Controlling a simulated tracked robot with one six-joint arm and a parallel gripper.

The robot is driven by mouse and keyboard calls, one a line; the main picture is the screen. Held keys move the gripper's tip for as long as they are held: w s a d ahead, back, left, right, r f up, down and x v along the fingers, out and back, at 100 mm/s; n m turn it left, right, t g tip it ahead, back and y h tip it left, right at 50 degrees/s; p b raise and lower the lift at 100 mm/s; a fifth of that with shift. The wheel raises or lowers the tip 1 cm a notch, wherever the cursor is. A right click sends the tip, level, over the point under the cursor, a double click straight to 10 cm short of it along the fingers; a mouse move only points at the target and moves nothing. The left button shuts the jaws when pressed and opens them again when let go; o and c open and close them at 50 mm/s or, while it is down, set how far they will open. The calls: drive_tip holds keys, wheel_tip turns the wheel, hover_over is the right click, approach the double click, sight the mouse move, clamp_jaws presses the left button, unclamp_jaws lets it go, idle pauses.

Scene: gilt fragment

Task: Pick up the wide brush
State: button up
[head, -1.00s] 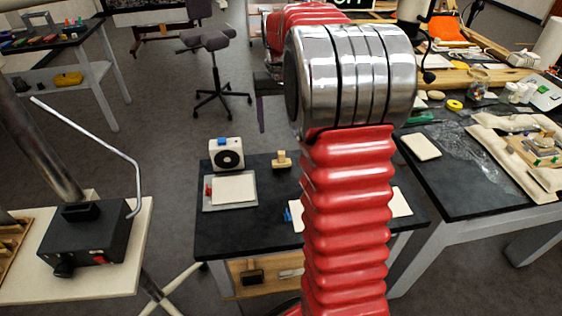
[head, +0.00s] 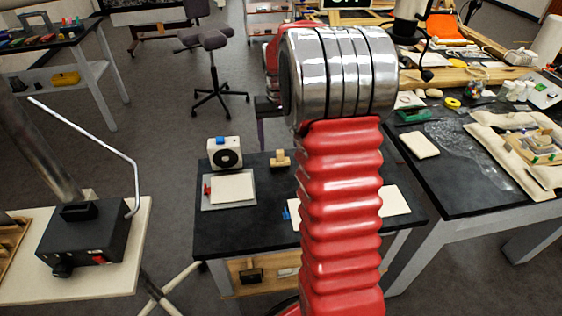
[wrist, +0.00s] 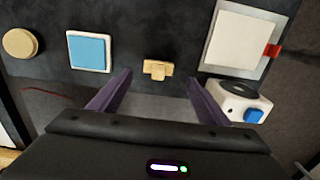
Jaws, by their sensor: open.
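A small tan, T-shaped wooden piece, which looks like the wide brush (wrist: 157,69), lies on the dark table in the wrist view. In the head view the same piece (head: 280,160) is near the table's back edge, left of my red arm. My gripper (wrist: 159,82) has its two purple fingers spread wide, with nothing between them. The wooden piece appears just beyond the fingertips, roughly centred in the gap. I cannot tell the height between them. Any bristles are not clear.
A white device with a blue button (head: 225,152) stands left of the wooden piece, close to one finger in the wrist view. A pale pad on a grey plate (head: 233,188) lies in front of it. The wrist view also shows a blue square (wrist: 89,51) and a round tan disc (wrist: 20,43).

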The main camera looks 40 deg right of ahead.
sight(280, 151)
drive_tip(key=shift+f, duration=0.75)
drive_tip(key=shift+d+f, duration=0.15)
drive_tip(key=shift+f, duration=2.45)
drive_tip(key=shift+c, duration=0.2)
drive_tip(key=c, duration=1.1)
drive_tip(key=shift+r, duration=0.15)
wheel_tip(280, 151, up, 10)
drive_tip(key=shift+f, duration=0.1)
